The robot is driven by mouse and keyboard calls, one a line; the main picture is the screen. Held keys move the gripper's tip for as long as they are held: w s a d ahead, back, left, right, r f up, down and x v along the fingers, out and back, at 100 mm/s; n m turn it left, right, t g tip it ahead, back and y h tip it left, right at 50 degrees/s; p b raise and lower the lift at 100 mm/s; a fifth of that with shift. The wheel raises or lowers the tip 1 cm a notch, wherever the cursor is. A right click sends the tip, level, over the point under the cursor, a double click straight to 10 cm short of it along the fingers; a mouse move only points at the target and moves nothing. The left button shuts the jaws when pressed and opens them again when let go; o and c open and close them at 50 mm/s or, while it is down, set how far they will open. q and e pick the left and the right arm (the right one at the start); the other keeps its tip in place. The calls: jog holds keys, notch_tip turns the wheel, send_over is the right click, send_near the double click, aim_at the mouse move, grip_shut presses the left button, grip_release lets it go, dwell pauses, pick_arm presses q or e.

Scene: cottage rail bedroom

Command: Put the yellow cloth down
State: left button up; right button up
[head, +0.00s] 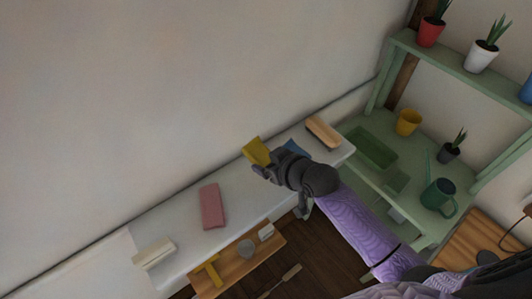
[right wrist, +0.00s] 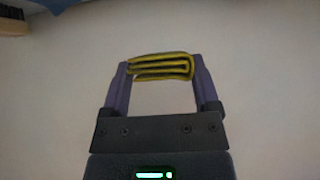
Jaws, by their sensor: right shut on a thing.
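The yellow cloth (head: 256,151) is folded and sits at the end of my right gripper (head: 262,164), over the white ledge along the wall. In the right wrist view the folded yellow cloth (right wrist: 160,66) is between the two fingers of my right gripper (right wrist: 161,72), which is shut on it. The pale surface behind it looks clear. I cannot tell how far the cloth is above the ledge. My left gripper is not in view.
The white ledge (head: 180,245) holds a pink cloth (head: 212,206), a brush (head: 323,133), a blue item (head: 294,147) partly hidden by my gripper, and a white object (head: 154,253). A wooden board (head: 235,266) lies below. A green shelf unit (head: 400,150) with pots stands right.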

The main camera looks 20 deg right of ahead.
aim_at(259, 180)
jog(key=shift+w+a+r+p, duration=0.1)
jog(key=shift+a+r+p, duration=0.3)
jog(key=shift+r, duration=0.15)
jog(key=shift+f, duration=0.4)
notch_tip(259, 180, down, 10)
jog(key=b, duration=0.4)
jog(key=shift+b, duration=0.35)
jog(key=shift+r, duration=0.15)
jog(key=o, duration=0.8)
jog(key=shift+f, duration=0.2)
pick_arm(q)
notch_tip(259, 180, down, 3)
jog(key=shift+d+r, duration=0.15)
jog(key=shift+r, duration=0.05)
pick_arm(e)
jog(key=shift+o, duration=1.3)
jog(key=shift+r, duration=0.1)
